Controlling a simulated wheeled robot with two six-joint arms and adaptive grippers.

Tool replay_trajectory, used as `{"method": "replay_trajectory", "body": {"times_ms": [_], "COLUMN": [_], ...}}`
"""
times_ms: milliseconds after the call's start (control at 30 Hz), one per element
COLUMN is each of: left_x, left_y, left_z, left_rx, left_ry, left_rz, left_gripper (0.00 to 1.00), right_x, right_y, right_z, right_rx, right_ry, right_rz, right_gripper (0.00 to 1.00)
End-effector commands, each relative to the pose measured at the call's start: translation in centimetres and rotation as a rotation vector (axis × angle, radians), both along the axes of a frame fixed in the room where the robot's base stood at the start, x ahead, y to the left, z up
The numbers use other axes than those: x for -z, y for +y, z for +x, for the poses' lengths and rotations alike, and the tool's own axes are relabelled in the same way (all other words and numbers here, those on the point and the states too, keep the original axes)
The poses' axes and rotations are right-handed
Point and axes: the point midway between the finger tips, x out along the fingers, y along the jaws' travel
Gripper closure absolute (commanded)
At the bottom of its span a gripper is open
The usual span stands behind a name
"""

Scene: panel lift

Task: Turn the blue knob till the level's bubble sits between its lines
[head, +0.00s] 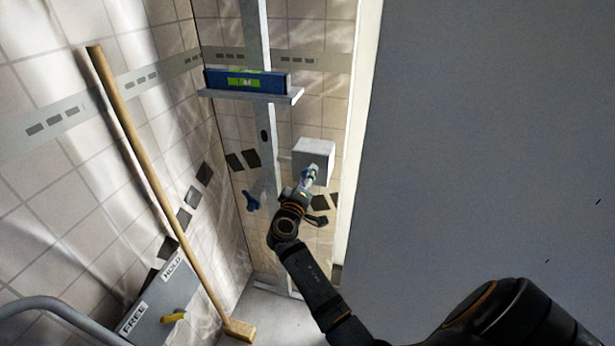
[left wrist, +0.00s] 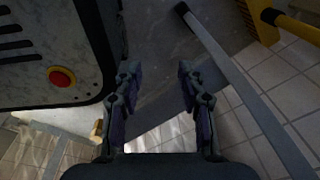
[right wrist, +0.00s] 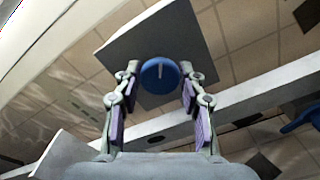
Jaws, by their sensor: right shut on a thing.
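The blue level (head: 215,79) with its green vial (head: 243,82) lies on a shelf (head: 290,96) on the upright post. The bubble is too small to place against its lines. The blue knob (right wrist: 160,75) has a pale line on its face and sits on a grey box (head: 318,147). My right gripper (head: 308,178) is shut on the knob; in the right wrist view its fingertips (right wrist: 160,74) are on either side of it. My left gripper (left wrist: 158,72) is open and empty; it is not in the head view.
A blue lever (head: 252,200) sits on the post, left of my right gripper. A wooden broom (head: 140,140) leans on the tiled wall. A FREE/HOLD panel (head: 165,300) is at lower left. A large grey surface (head: 490,150) fills the right.

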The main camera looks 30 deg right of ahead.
Motion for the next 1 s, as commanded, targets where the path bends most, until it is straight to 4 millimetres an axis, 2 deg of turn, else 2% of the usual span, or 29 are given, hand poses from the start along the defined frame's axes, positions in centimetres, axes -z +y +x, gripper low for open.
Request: {"method": "replay_trajectory", "body": {"times_ms": [500, 1000], "left_x": [-1.5, -1.7], "left_y": [0.0, 0.0], "left_z": [-0.2, -0.2], "left_rx": [0.000, 0.000], "left_ry": [0.003, 0.003], "left_rz": [0.000, 0.000], "left_gripper": [0.60, 0.60], "right_x": [-0.2, -0.1], "right_y": [0.0, 0.0], "right_z": [0.0, 0.0], "right_rx": [-0.001, 0.000], "right_ry": [0.255, 0.308], "right_rz": [-0.219, -0.265], "right_gripper": [0.91, 0.91]}}
